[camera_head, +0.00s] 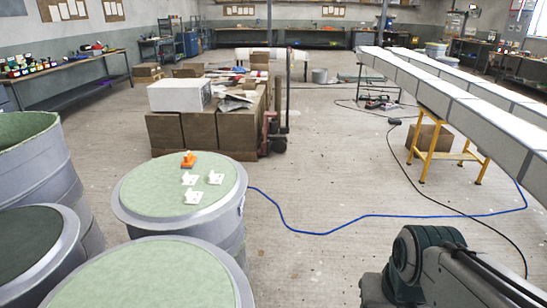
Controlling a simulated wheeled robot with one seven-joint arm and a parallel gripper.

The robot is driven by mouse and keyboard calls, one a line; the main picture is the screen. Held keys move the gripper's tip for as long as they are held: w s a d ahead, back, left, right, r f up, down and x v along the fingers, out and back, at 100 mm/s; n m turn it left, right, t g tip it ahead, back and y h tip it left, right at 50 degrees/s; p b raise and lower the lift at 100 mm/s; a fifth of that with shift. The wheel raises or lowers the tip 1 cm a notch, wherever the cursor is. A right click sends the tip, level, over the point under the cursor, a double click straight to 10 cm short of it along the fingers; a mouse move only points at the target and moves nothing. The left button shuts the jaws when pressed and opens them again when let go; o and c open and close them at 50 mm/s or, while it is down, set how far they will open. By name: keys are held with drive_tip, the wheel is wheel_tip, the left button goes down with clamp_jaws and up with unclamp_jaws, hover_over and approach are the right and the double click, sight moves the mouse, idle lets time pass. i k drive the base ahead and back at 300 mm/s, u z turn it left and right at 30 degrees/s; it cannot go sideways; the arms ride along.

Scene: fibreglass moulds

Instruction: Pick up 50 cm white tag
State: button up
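Three small white tag-like pieces lie on the pale green round top of a grey drum (135,203) left of centre. One white tag (190,179) is at the back, one white tag (215,178) is to the right, and one white tag (193,196) is nearest me. They lie close together but apart. Any markings are too small to read, so I cannot tell which is the 50 cm one. An orange object (188,158) stands just behind them. My arm shows at the lower right, well away from the drum; my gripper is out of view.
More grey drums (50,235) crowd the left and front. Behind the tags stand brown boxes (190,130) with a white box on top. Long white beams (440,80) rest on a yellow trestle (428,140) at right. Blue and black cables cross the otherwise clear middle floor.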

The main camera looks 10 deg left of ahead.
sight(214, 179)
drive_tip(key=z, duration=0.25)
drive_tip(key=i, duration=1.6)
drive_tip(key=u, duration=0.55)
drive_tip(key=i, duration=1.2)
drive_tip(key=u, duration=1.45)
drive_tip(key=i, duration=0.45)
drive_tip(key=u, duration=0.2)
